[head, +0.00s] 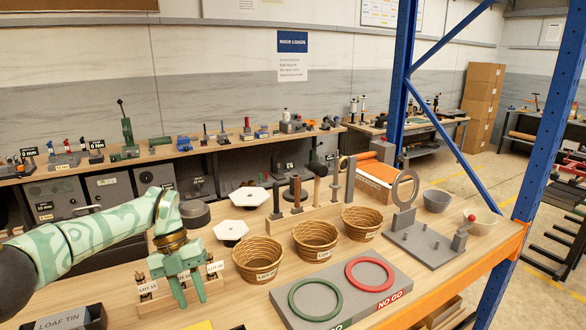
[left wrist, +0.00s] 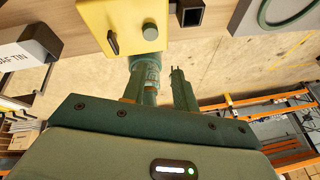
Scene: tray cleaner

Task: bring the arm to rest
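My left arm, patterned in pale green, comes in from the left in the head view. My left gripper (head: 192,300) points down over the front part of the wooden table, in front of the lot-label stand. Its two green fingers are apart, with nothing seen between them. My right gripper is in neither view.
Close by are the lot-label stand (head: 147,290), a wicker basket (head: 258,271) and a loaf tin (head: 92,317). A yellow block (left wrist: 118,14) with knobs lies near the fingers in the left wrist view. A grey board (head: 339,297) with green and red rings is to the right.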

